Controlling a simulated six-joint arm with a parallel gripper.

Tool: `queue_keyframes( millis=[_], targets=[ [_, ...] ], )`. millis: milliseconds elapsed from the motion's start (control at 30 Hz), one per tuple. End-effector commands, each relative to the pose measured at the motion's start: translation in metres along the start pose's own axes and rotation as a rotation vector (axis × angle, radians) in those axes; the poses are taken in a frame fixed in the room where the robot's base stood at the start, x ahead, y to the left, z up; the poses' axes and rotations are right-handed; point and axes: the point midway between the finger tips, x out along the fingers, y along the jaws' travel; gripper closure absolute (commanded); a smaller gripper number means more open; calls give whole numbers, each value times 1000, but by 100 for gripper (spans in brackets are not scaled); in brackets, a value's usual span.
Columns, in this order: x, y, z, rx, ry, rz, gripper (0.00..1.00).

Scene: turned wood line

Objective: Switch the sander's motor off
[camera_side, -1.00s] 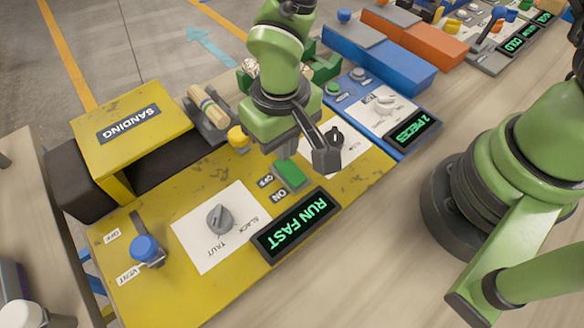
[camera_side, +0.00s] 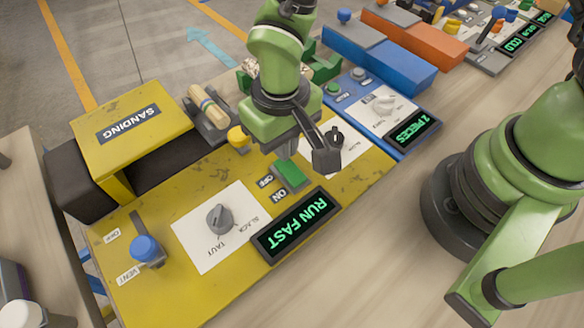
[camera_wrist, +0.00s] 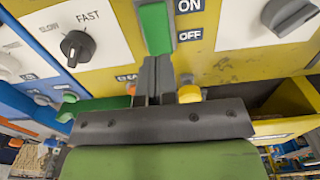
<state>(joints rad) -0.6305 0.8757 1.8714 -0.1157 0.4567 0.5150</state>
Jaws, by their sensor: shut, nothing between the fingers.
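The green rocker switch (camera_side: 291,173) sits on the yellow sanding panel (camera_side: 180,292), beside the labels ON and OFF. The display (camera_side: 295,225) next to it reads RUN FAST in green. My gripper (camera_side: 284,152) is shut and empty, pointing down at the OFF end of the switch. In the wrist view the shut fingertips (camera_wrist: 153,60) lie right at the lower, OFF end of the green switch (camera_wrist: 156,28). I cannot tell whether they touch it. Part of the switch is hidden behind the fingers.
A grey knob (camera_side: 219,218) on a white plate and a blue-topped lever (camera_side: 145,248) stand left on the panel. A black knob (camera_side: 334,137) and a yellow mushroom button (camera_side: 238,138) are close to my gripper. The blue panel (camera_side: 352,110) with its 2 PIECES display adjoins.

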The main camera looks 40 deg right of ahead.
Motion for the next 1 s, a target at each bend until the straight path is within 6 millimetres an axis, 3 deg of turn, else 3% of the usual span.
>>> queue_keyframes(
  millis=[1000],
  targets=[
    [12,0,0,0,0,0,100]
  ],
)
